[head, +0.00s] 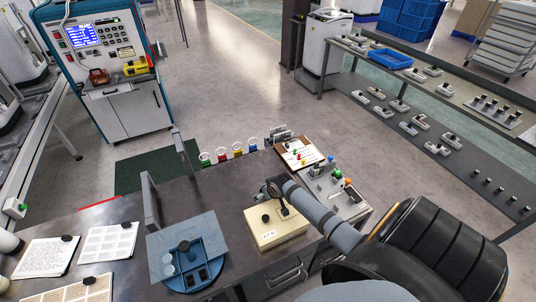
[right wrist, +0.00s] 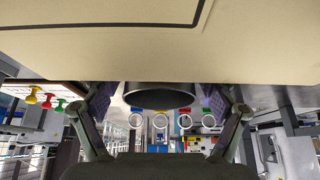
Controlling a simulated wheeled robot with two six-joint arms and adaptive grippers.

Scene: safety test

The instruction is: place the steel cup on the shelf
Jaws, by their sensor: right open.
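No steel cup can be made out for certain in either view. My right gripper (head: 281,206) is at a cream box (head: 284,232) on the dark workbench. In the right wrist view the open fingers (right wrist: 160,112) stand either side of a dark round piece (right wrist: 160,96) close to the box's cream top (right wrist: 110,45). The picture there looks upside down. Whether the fingers touch this piece cannot be told. A two-level shelf rack (head: 462,88) stands at the right, holding several small grey pieces. My left gripper is not in view.
A blue tray (head: 223,262) sits left of the box. Papers (head: 47,257) lie at the far left. A clipboard (head: 312,146) and a grey control box (head: 343,200) are beyond and right of the box. Open floor lies before the rack.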

